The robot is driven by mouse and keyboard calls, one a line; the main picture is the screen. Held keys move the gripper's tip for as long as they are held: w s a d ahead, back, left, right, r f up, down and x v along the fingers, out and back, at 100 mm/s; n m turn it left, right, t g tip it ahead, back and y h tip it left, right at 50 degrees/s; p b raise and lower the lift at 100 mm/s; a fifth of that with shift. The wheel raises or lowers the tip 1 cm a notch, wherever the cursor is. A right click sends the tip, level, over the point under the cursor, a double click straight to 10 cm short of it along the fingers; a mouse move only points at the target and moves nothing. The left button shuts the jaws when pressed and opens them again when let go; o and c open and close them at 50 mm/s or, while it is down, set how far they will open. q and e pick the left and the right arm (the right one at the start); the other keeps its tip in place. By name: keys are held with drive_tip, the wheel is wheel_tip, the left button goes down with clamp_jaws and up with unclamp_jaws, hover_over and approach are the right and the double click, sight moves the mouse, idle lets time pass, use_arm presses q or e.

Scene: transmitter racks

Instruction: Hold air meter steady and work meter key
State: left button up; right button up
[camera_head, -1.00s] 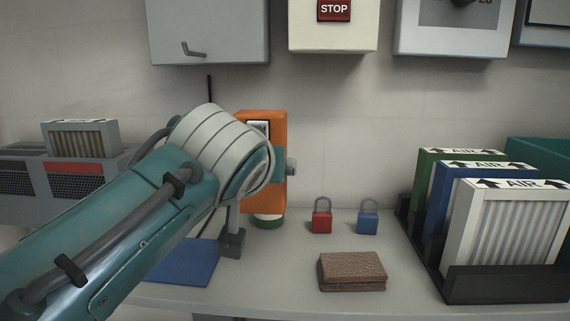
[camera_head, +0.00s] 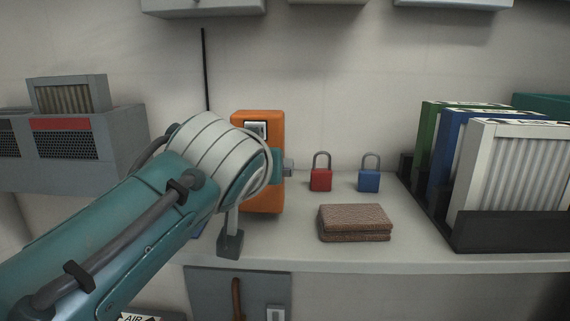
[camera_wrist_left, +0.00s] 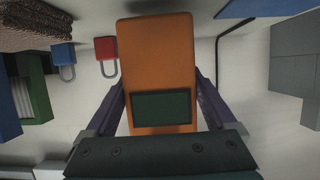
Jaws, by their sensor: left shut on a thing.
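The orange air meter (camera_head: 262,195) is upright in front of my left arm's wrist in the head view, with a pale panel (camera_head: 256,129) near its top. The arm hides its middle. In the left wrist view the meter (camera_wrist_left: 158,60) fills the centre, with a dark green screen (camera_wrist_left: 161,107) on its face. My left gripper (camera_wrist_left: 160,78) has one finger at each side of the meter and is shut on it. I cannot make out a separate meter key. Whether the meter touches the counter is hard to tell. My right gripper is not in view.
A red padlock (camera_head: 320,180), a blue padlock (camera_head: 369,180) and a brown folded item (camera_head: 355,222) lie on the counter (camera_head: 420,262). Filters in a black rack (camera_head: 505,232) stand at right. A grey vented unit (camera_head: 122,150) is at left. A black rod (camera_head: 206,70) rises behind the arm.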

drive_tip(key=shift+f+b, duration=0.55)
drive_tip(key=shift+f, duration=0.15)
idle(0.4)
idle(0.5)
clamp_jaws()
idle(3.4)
